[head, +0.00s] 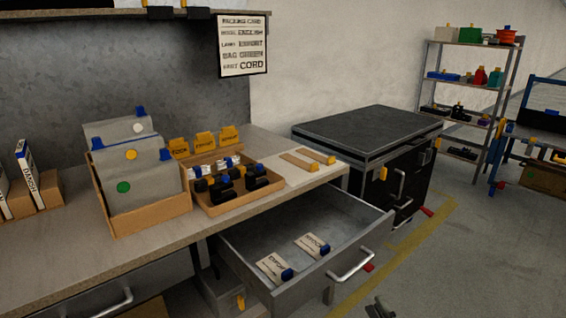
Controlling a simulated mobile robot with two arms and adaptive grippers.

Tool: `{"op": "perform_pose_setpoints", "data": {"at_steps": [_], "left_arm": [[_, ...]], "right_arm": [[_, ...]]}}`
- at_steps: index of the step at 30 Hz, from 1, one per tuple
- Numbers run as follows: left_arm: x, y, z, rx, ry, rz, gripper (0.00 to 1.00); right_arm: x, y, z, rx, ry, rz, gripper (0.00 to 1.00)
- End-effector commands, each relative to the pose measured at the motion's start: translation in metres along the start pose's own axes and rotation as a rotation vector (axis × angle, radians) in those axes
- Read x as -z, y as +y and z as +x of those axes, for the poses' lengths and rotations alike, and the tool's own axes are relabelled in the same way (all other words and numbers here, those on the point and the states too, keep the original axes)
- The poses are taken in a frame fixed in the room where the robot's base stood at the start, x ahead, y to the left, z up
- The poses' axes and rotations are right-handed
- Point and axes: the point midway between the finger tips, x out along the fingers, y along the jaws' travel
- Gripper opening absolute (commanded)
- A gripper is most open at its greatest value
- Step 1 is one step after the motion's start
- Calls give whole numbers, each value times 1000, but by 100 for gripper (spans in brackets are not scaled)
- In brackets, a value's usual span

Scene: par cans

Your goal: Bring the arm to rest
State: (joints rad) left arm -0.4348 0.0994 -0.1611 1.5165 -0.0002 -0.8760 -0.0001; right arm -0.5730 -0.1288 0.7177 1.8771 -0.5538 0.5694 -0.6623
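My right gripper (380,308) just shows at the bottom edge, over the floor to the right of the open drawer. Only a small dark part of it is in view, apart from the drawer; nothing shows held in it, and its opening is too small to judge. My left gripper is out of view. The open drawer (318,262) holds two cards with blue clips, one nearer (271,266) and one farther (311,244). A cardboard box (150,214) on the workbench holds grey bags with white, yellow and green dots.
A tray (226,207) of black parts and yellow-tabbed pieces stands beside the box. A packing card (242,46) hangs above. A black cabinet (366,135) and a loaded shelf rack (470,90) stand at right. The floor (460,260) is largely clear.

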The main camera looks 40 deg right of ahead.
Motion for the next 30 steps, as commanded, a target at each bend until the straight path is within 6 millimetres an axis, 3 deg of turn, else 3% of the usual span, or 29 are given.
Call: {"op": "perform_pose_setpoints", "data": {"at_steps": [5,8,11,15,17,21,24,30], "left_arm": [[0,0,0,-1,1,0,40],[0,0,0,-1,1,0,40],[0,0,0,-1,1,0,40],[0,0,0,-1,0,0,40],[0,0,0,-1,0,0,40],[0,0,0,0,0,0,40],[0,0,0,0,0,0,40],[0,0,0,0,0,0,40]], "right_arm": [[0,-3,1,6,-4,12,21],[4,-21,6,48,-32,88,21],[15,-64,14,154,-95,255,21],[54,-154,7,411,-228,550,21],[75,-193,-7,539,-293,655,21],[126,-265,-55,830,-445,816,21],[154,-298,-95,1002,-544,864,21],[189,-333,-172,1269,-719,867,21]]}}
